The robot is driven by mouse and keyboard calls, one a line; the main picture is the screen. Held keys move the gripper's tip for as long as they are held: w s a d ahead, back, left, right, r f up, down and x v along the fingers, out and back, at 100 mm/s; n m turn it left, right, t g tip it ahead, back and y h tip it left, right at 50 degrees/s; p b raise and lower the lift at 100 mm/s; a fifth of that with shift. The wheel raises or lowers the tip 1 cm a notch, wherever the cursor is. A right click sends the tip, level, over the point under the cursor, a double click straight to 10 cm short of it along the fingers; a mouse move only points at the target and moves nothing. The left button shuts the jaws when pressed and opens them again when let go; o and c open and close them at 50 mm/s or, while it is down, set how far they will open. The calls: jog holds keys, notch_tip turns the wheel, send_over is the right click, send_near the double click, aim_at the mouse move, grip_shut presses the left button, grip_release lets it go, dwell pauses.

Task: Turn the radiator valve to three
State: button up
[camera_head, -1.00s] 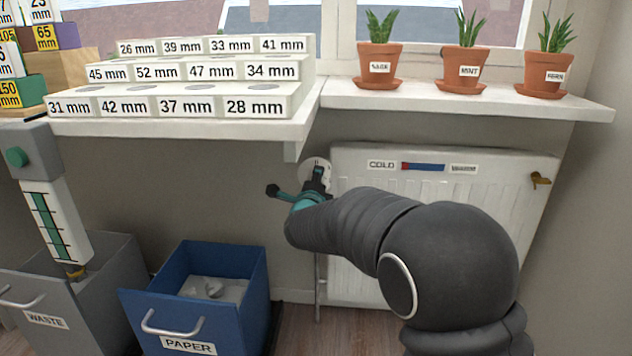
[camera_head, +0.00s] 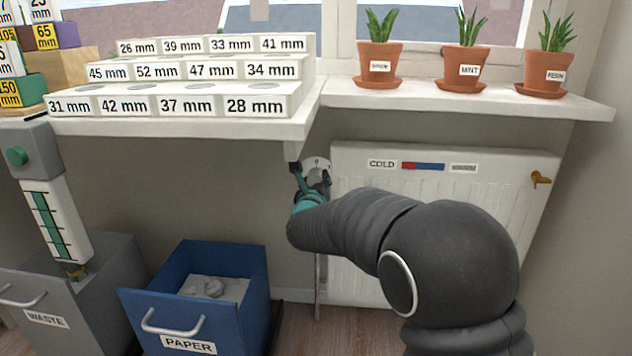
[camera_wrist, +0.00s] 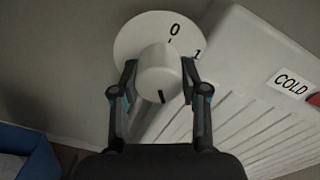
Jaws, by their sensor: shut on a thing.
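The radiator valve is a white knob (camera_wrist: 160,75) in front of a round white dial (camera_wrist: 139,36). In the wrist view the dial shows 0 at the top and 1 to its right; other numbers are hidden. A dark mark on the knob's face sits low, near its bottom edge. My gripper (camera_wrist: 160,82) is shut on the knob, one finger on each side. In the head view the dial (camera_head: 317,163) shows above my gripper (camera_head: 313,183), at the left edge of the white radiator (camera_head: 460,215). The knob is mostly hidden there.
A radiator label reads COLD (camera_head: 382,163) beside a blue and red strip. The shelf (camera_head: 200,128) with marked blocks juts out just above the valve. A blue PAPER bin (camera_head: 190,318) stands below left. Potted plants stand on the windowsill (camera_head: 470,103).

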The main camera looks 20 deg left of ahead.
jog(key=shift+f+m, duration=0.15)
jog(key=shift+m, duration=1.75)
jog(key=o, duration=1.2)
jog(key=shift+a, duration=0.1)
jog(key=shift+c, duration=0.2)
jog(key=shift+s, duration=0.1)
jog(key=v, duration=1.2)
